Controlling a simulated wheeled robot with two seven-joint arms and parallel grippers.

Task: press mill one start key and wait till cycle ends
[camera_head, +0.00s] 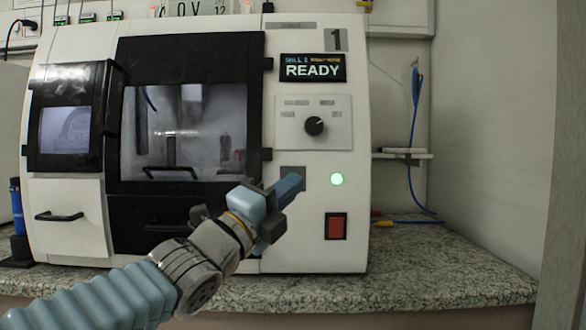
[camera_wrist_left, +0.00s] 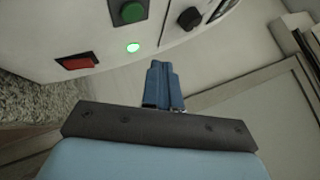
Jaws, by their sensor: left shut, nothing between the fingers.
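Mill one (camera_head: 190,25) is a white machine with a "1" plate; its display (camera_head: 313,68) reads READY. The green round start key (camera_wrist_left: 132,12) shows on a dark plate at the top of the left wrist view. In the head view the key is hidden behind my left gripper, and only part of its plate (camera_head: 293,171) shows. My left gripper (camera_head: 293,182) is shut and empty in front of the panel. In the left wrist view its blue fingertips (camera_wrist_left: 161,68) appear apart from the key. The green lamp (camera_head: 337,179) is lit. My right gripper is not in view.
A red switch (camera_head: 336,226) sits below the lamp, and a black knob (camera_head: 314,126) above the key plate. The mill's dark door (camera_head: 190,60) is closed. A blue cable (camera_head: 412,130) hangs at the right above the speckled counter (camera_head: 440,265).

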